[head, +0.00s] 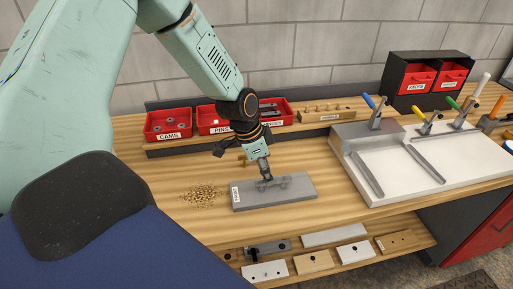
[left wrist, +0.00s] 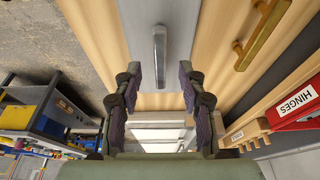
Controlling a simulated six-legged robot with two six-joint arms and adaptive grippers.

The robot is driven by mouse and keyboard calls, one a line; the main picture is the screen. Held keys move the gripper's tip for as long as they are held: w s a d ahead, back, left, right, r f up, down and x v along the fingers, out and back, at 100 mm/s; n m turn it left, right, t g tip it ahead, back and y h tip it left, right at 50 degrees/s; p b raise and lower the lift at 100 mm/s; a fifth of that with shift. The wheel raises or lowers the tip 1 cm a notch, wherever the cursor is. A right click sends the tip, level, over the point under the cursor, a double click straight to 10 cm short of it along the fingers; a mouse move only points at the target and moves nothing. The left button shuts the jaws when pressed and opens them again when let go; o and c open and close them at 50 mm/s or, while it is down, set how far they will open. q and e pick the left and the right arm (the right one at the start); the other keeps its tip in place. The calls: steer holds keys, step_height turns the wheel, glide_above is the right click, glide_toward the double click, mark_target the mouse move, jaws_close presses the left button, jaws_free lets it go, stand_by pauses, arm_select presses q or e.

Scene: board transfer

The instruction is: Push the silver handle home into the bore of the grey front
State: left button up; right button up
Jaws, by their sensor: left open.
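The grey front (head: 300,191) lies flat on the wooden bench, with a white label at its left end. It also shows in the left wrist view (left wrist: 180,22). The silver handle (left wrist: 159,58) is a slim bar lying along the front's length, over its surface. Whether its posts are seated in the bore is hidden. My left gripper (head: 267,179) points down over the middle of the front. In the left wrist view its two fingers (left wrist: 159,90) are spread apart, one on each side of the handle's line, with nothing held. My right gripper is not in view.
A brass handle (left wrist: 262,38) lies behind the front. Wood shavings (head: 199,195) lie left of the front. A white clamp fixture (head: 405,165) stands right. Sample boards (head: 313,261) lie on a lower shelf.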

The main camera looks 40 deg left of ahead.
arm_select(q)
steer(key=v, duration=0.9)
steer(key=shift+r, duration=0.2)
stand_by(0.3)
